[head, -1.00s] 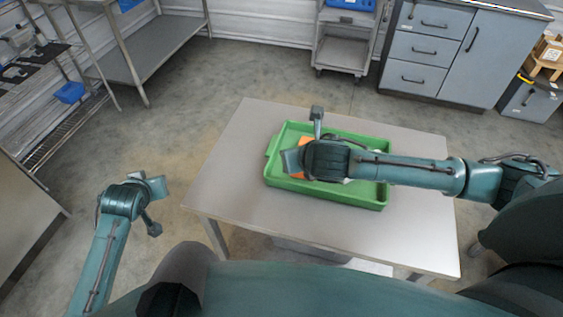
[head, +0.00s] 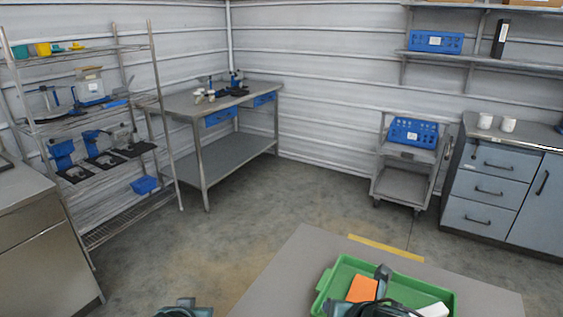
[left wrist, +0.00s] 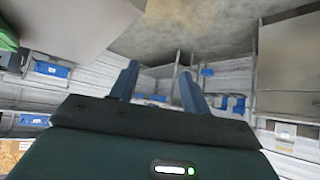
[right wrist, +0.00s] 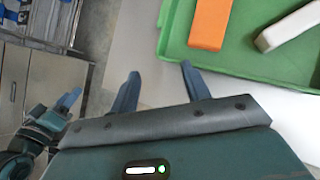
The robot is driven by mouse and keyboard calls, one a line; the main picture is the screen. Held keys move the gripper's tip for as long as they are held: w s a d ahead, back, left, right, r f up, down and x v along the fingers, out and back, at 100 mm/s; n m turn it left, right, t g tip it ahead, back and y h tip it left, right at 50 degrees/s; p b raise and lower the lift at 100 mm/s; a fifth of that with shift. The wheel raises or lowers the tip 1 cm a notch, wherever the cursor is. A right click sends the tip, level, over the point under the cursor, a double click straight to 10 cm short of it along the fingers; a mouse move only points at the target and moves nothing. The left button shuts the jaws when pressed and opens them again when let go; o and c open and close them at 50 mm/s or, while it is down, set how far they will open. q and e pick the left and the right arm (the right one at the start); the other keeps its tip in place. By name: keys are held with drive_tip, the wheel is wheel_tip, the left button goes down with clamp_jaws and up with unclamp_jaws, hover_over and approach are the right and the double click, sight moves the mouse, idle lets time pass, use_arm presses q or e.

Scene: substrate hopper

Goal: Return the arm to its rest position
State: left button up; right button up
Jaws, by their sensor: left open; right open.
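My right gripper (right wrist: 157,85) is open, with nothing between its fingers. Its wrist view shows it beside the edge of the green tray (right wrist: 166,38). In the head view, part of it shows at the bottom edge, in front of the tray (head: 322,293). My left gripper (left wrist: 158,90) is open and empty, away from the table; only its top shows at the bottom of the head view. An orange block (right wrist: 209,22) and a white block (right wrist: 288,28) lie in the tray. Most of both arms is outside the head view.
The tray stands on a grey table (head: 283,268). A yellow strip (head: 385,247) shows beyond the table's far edge. A wire shelf rack (head: 108,215), a workbench (head: 215,160), a cart (head: 402,185) and a drawer cabinet (head: 490,196) line the walls. Open floor lies between.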

drive_tip(key=s+a+f+m+y, duration=0.4)
drive_tip(key=s+a+f+m, duration=0.3)
drive_tip(key=m, duration=0.7)
use_arm(q)
drive_tip(key=s+f+m+h, duration=0.1)
drive_tip(key=s+f, duration=0.1)
drive_tip(key=s, duration=0.9)
drive_tip(key=s+d+f+m+t+h, duration=0.1)
drive_tip(key=s+f, duration=0.2)
drive_tip(key=s, duration=0.9)
drive_tip(key=shift+s+d+f, duration=0.25)
drive_tip(key=shift+d, duration=0.05)
use_arm(e)
drive_tip(key=s+d+f+m+t+h, duration=0.1)
drive_tip(key=s+d+f+m, duration=0.6)
drive_tip(key=m, duration=0.9)
drive_tip(key=shift+s+m+h, duration=0.4)
drive_tip(key=shift+s+h, duration=0.3)
drive_tip(key=shift+s, duration=0.5)
drive_tip(key=shift+d+f, duration=0.1)
